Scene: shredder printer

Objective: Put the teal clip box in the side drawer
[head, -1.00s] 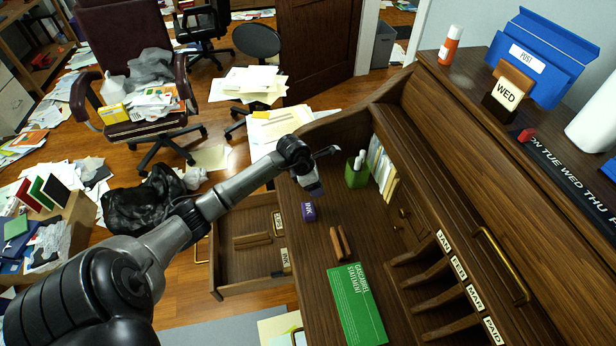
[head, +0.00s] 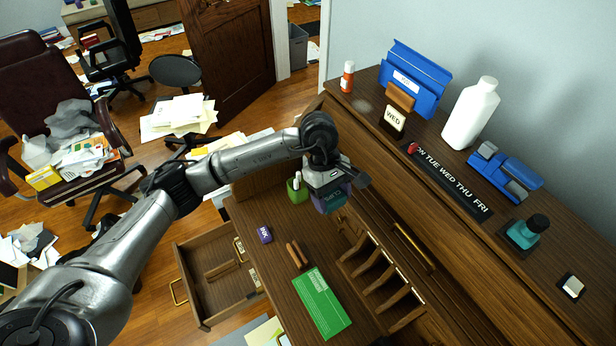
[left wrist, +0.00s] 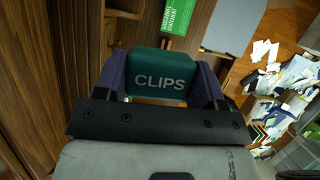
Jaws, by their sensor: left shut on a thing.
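The teal clip box (left wrist: 160,76), marked CLIPS, is between the purple fingers of my left gripper (left wrist: 166,84) in the left wrist view. The gripper is shut on it. In the head view my left gripper (head: 332,200) is over the back of the desk, close to the pigeonholes, and the teal box (head: 335,200) shows partly behind its fingers. The side drawer (head: 190,312) stands pulled open at the desk's left, low down, with a wooden divider and labels inside. My right gripper is not in view.
A green pen cup (head: 296,193) stands just left of the gripper.

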